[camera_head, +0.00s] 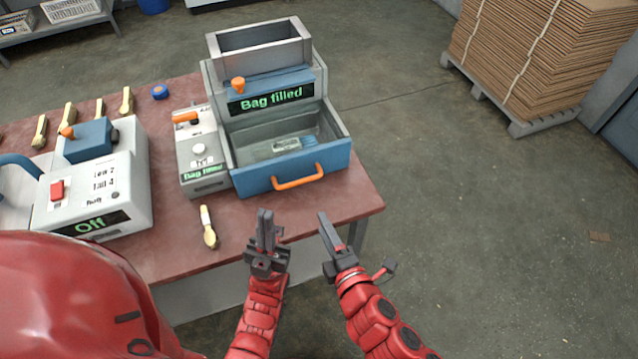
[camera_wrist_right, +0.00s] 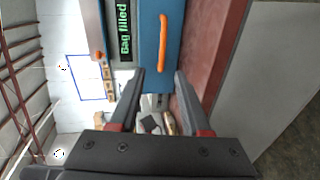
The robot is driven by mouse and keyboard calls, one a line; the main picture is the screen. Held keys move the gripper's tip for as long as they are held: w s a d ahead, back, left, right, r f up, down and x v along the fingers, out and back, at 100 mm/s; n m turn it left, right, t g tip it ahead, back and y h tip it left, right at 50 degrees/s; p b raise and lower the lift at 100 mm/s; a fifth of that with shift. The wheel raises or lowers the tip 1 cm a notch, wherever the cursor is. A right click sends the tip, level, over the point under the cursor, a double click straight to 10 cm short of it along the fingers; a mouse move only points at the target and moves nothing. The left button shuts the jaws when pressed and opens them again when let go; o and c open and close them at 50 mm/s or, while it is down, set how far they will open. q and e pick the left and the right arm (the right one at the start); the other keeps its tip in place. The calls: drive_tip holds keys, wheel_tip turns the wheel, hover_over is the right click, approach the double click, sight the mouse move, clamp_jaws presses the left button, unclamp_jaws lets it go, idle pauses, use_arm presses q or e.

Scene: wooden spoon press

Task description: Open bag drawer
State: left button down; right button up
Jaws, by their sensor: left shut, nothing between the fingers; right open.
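The bag drawer (camera_head: 322,158) has a blue front with an orange handle (camera_head: 299,178) and sits low in the grey filling machine. Its inside shows from above, with a clear bag (camera_head: 285,147) in it. I cannot tell how far it is drawn out. My right gripper (camera_head: 325,217) is open and empty in front of the handle, apart from it. In the right wrist view the handle (camera_wrist_right: 163,42) lies beyond the spread fingertips (camera_wrist_right: 160,72). My left gripper (camera_head: 265,212) is shut and empty, left of the right one and in front of the drawer.
The machine's display (camera_head: 270,99) reads "Bag filled". A control box (camera_head: 202,155) stands at its left, and a white press (camera_head: 90,190) reading "Off" is further left. A wooden spoon (camera_head: 208,228) lies near the front of the red table (camera_head: 165,228). Cardboard (camera_head: 548,45) is stacked at back right.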

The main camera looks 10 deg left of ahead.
approach(301, 180)
drive_tip(key=x, duration=0.8)
drive_tip(key=shift+w+a+f, duration=0.2)
drive_tip(key=shift+w+f, duration=0.1)
drive_tip(key=shift+w+a+f, duration=0.25)
drive_tip(key=shift+w+a, duration=0.15)
drive_tip(key=shift+w, duration=0.15)
clamp_jaws()
idle(0.9)
